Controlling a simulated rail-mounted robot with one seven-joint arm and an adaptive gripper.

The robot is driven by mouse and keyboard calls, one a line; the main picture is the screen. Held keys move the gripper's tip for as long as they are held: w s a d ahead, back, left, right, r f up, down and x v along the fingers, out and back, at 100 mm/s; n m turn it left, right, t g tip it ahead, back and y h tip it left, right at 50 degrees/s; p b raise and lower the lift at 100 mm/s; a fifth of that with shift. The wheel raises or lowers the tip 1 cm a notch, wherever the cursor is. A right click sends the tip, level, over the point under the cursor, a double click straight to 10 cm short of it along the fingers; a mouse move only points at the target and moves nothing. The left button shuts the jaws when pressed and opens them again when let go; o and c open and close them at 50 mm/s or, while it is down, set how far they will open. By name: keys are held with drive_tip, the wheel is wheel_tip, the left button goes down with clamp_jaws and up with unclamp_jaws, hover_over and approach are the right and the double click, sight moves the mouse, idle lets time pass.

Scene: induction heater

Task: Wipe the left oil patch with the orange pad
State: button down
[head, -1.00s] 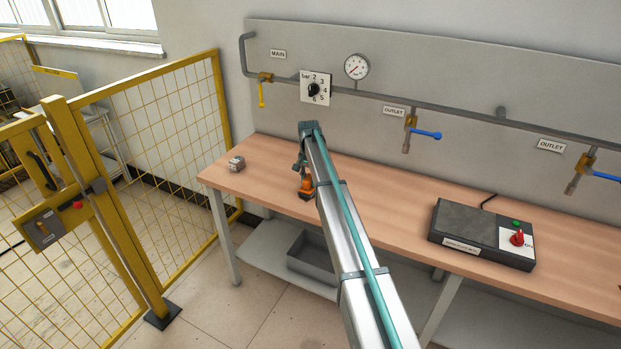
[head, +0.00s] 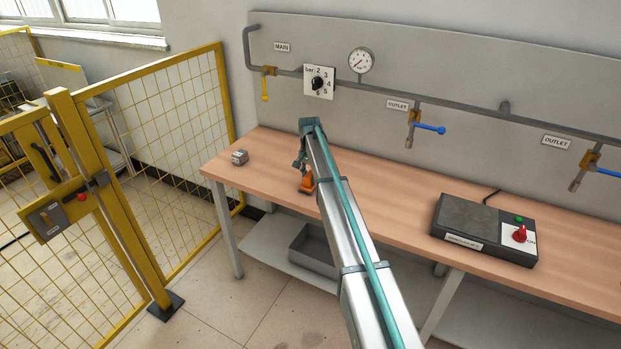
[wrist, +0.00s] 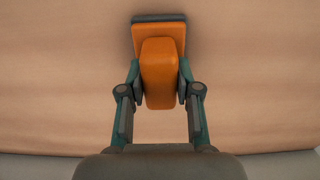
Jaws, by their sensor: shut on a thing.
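The orange pad (wrist: 159,72) is an orange block with a darker, flat base at its far end. My gripper (wrist: 159,85) is shut on it, one finger on each side, in the wrist view. In the head view the orange pad (head: 307,185) is low at the tabletop under the end of my arm, and my gripper (head: 301,163) is partly hidden by the arm. I cannot tell if the pad's base touches the table. No oil patch can be made out on the visible tabletop; the arm hides part of it.
The wooden workbench (head: 390,205) carries a small grey block (head: 239,157) at left and a black heater box (head: 470,232) with a red knob (head: 520,234) at right. Pipes with valves (head: 414,125) run along the back panel. A yellow mesh fence (head: 190,130) stands left.

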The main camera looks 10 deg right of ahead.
drive_tip(key=shift+w+a, duration=0.2)
drive_tip(key=shift+w, duration=0.2)
drive_tip(key=shift+w+a+r, duration=0.15)
drive_tip(key=shift+r, duration=0.1)
drive_tip(key=r, duration=0.1)
drive_tip(key=r+p, duration=0.1)
drive_tip(key=r, duration=0.1)
drive_tip(key=shift+s+r, duration=0.2)
drive_tip(key=shift+r, duration=0.05)
drive_tip(key=shift+w+r+p, duration=0.1)
drive_tip(key=shift+r+p, duration=0.3)
drive_tip(key=shift+r, duration=0.2)
drive_tip(key=shift+r+p, duration=0.5)
drive_tip(key=shift+r, duration=1)
drive_tip(key=shift+f, duration=0.1)
